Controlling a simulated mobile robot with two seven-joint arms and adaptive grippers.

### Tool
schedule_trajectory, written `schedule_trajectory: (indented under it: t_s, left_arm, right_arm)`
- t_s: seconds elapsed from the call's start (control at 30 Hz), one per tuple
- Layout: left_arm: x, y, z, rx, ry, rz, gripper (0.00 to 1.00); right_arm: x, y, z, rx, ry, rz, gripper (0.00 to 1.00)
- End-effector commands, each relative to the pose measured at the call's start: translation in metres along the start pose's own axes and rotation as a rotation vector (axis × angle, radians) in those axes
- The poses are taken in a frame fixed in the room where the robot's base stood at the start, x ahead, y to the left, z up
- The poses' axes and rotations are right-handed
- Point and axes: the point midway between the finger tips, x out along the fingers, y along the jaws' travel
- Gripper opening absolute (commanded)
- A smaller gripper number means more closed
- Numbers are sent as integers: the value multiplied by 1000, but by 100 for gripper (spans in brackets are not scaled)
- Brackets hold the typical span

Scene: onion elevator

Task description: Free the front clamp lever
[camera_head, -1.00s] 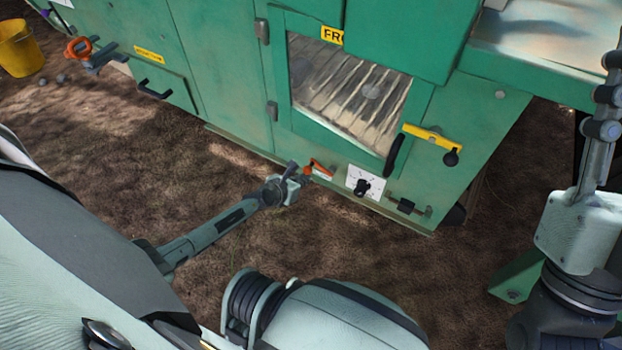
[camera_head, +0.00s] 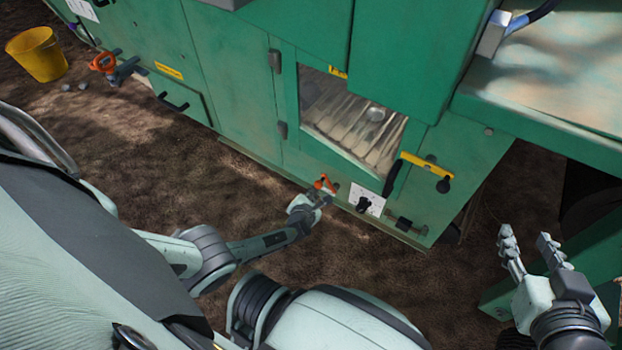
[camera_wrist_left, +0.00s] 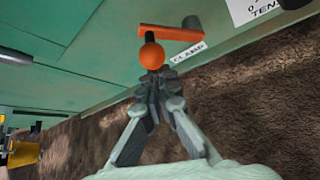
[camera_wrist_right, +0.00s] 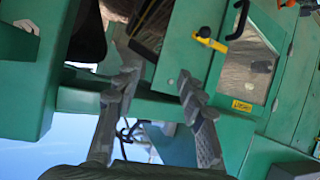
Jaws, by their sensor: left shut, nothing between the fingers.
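The front clamp lever is an orange bar with a round orange knob (camera_wrist_left: 152,56) at its end, on the lower part of the green machine's front. It also shows in the head view (camera_head: 325,183). In the head view my left gripper (camera_head: 318,196) is right at the lever. My right gripper (camera_head: 530,254) is open and empty at the right, away from the lever.
A white dial plate with a black knob (camera_head: 363,204) is right of the lever. A black door handle (camera_head: 395,170), a yellow bar latch (camera_head: 425,163) and a dark latch (camera_head: 404,223) are further right. A yellow bucket (camera_head: 38,56) stands far left. Bare ground lies before the machine.

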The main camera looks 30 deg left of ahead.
Motion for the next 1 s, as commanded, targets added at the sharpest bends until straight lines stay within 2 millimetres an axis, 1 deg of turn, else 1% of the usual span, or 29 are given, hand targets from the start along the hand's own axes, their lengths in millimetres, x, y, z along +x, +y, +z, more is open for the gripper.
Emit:
schedule_trajectory:
  t_s: [0.1, 0.2, 0.3, 1.0]
  left_arm:
    - [-3, -3, 6, 66, -1, 49, 0]
    - [-4, -4, 7, 109, 0, 82, 0]
    - [-6, -4, 8, 103, -1, 79, 0]
    - [-8, -6, 10, 100, 0, 77, 0]
  right_arm:
    - [-2, 5, 10, -3, -48, 11, 40]
    - [-2, 7, 15, -4, -69, 16, 40]
    - [-2, 8, 17, -5, -81, 18, 40]
    - [-3, 10, 21, -5, -97, 21, 40]
